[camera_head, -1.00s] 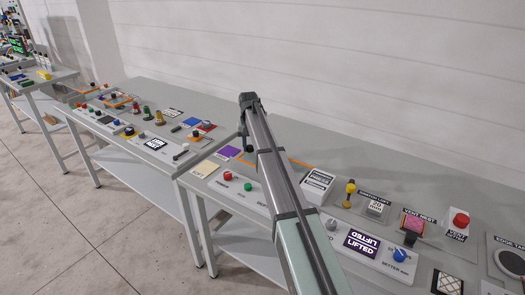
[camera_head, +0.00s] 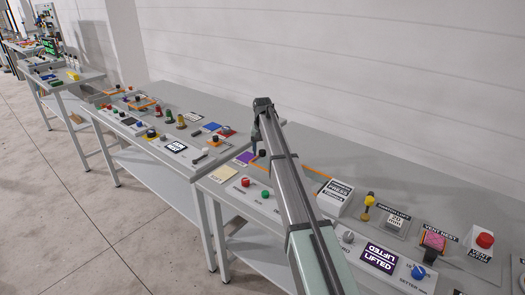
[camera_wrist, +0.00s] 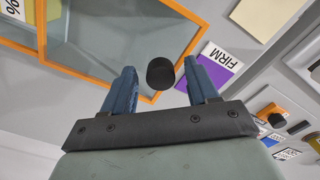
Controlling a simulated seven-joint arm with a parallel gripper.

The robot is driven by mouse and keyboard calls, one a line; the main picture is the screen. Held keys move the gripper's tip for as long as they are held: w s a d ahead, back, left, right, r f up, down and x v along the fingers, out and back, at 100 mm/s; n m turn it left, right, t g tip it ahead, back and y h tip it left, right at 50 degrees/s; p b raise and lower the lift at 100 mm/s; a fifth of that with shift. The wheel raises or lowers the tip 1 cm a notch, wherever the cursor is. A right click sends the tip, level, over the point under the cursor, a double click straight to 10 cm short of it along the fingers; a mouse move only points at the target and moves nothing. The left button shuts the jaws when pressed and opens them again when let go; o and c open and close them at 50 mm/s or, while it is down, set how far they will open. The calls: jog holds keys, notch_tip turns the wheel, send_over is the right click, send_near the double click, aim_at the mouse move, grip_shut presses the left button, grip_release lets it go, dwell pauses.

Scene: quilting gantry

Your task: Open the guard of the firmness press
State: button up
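The firmness press guard is an orange frame with a see-through panel. In the wrist view its orange bar (camera_wrist: 75,66) crosses the upper left, and part of the frame (camera_head: 316,173) shows behind my arm in the head view. A black round knob (camera_wrist: 160,73) lies between my fingertips in the wrist view. My gripper (camera_wrist: 159,70) is open, with one blue finger on each side of the knob and gaps showing. In the head view my gripper (camera_head: 255,140) hangs over the press area, partly hidden by my arm. A purple FIRM card (camera_wrist: 222,58) lies right of the knob.
In the head view a panel with a red button (camera_head: 245,182) and a green button (camera_head: 265,195) is in front. A white labelled box (camera_head: 335,198) and a yellow-knobbed lever (camera_head: 368,203) stand to the right. The white wall is behind.

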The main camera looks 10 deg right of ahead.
notch_tip(320, 180, up, 14)
dwell(0.7)
jog(key=shift+f, duration=0.1)
